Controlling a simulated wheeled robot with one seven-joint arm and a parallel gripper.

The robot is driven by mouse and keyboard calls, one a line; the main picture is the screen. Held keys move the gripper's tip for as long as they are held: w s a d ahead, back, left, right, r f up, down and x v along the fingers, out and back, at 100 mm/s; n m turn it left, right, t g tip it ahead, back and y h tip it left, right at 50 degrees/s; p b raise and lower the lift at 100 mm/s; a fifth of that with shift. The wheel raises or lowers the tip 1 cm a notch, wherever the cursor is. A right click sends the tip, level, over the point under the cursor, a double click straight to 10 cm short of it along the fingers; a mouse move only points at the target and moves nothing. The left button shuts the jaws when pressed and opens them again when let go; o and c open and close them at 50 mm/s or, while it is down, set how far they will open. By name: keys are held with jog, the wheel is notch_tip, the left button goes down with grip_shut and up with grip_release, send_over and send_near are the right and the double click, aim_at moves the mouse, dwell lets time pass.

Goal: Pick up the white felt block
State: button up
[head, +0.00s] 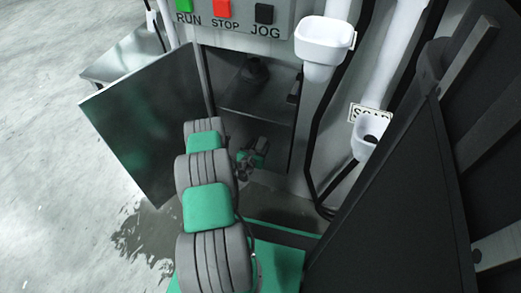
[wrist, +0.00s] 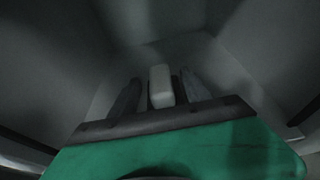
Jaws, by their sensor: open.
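The white felt block (wrist: 160,84) shows in the wrist view as a small pale upright shape. It lies between the two dark fingers of my gripper (wrist: 158,92), with the near end close to the gripper's dark front edge. The fingers are open; whether either one touches the block I cannot tell. In the head view my gripper (head: 247,172) is low inside the open cabinet, partly hidden by my arm. The block cannot be made out in the head view.
The cabinet has a shelf (head: 262,97) above my gripper with a dark object (head: 254,70) on it. Its open door (head: 150,125) stands left of my arm. A white funnel (head: 326,45) and a smaller white cup (head: 368,135) are at right. Dark liquid (head: 140,235) wets the floor.

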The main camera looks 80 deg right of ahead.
jog(key=shift+x, duration=1.1)
jog(key=shift+c, duration=0.6)
grip_shut()
